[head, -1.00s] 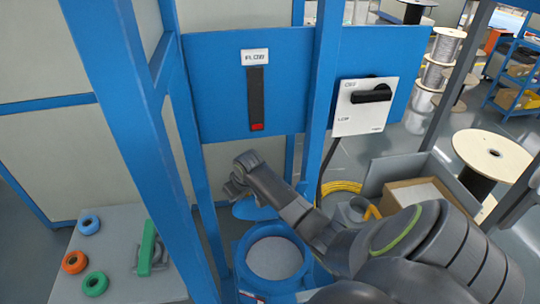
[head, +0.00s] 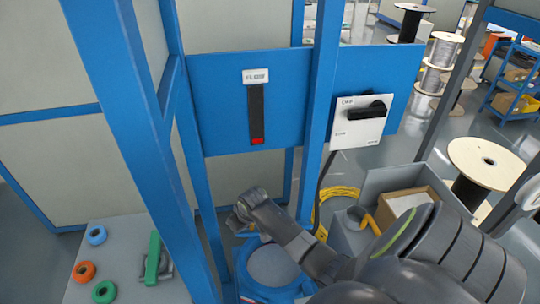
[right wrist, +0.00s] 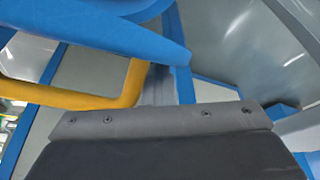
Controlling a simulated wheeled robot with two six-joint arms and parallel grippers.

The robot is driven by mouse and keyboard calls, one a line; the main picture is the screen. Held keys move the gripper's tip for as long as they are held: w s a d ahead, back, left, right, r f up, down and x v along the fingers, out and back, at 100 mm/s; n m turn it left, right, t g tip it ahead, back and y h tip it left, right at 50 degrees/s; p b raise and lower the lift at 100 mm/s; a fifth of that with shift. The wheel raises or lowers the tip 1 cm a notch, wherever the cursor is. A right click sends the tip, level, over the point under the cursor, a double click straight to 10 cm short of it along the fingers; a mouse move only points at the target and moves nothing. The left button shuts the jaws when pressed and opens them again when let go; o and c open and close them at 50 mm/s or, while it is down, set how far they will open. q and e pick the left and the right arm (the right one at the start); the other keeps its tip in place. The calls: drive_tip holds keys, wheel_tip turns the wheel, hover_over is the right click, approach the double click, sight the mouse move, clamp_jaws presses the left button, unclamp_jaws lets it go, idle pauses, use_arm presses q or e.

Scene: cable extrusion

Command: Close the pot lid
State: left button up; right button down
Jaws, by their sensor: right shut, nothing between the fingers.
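The pot (head: 243,277) is a blue-rimmed round vessel with pale grey contents, low in the middle of the head view. My right gripper (head: 243,213) is shut and empty, above the pot's far edge. Its forearm crosses the pot's right side. The blue lid is mostly hidden behind the gripper in the head view. In the right wrist view a blue curved edge, which looks like the lid (right wrist: 120,38), and a yellow bar (right wrist: 70,96) lie beyond my shut fingers (right wrist: 160,120). I cannot tell whether they touch. My left gripper is out of view.
Blue frame posts (head: 318,130) stand left and right of the pot. Behind it is a blue panel with a black slot (head: 256,110) and a white switch box (head: 362,115). A grey table (head: 125,240) with coloured rings is at left. A grey bin (head: 408,180) stands at right.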

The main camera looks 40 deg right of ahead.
drive_tip(key=shift+s+a+f+p, duration=0.2)
drive_tip(key=shift+s+f+p, duration=0.05)
drive_tip(key=shift+s+f, duration=0.45)
drive_tip(key=shift+s+a+f+p, duration=0.25)
drive_tip(key=shift+s+f, duration=0.35)
drive_tip(key=shift+s, duration=0.15)
drive_tip(key=s+a+f+b, duration=0.1)
drive_tip(key=s+a+f, duration=0.1)
drive_tip(key=f, duration=0.6)
drive_tip(key=shift+s+a+f+b, duration=0.3)
drive_tip(key=shift+s+f, duration=0.1)
drive_tip(key=shift+s, duration=0.4)
wheel_tip(320, 180, up, 9)
drive_tip(key=p, duration=0.9)
drive_tip(key=shift+p, duration=0.3)
drive_tip(key=shift+s, duration=0.15)
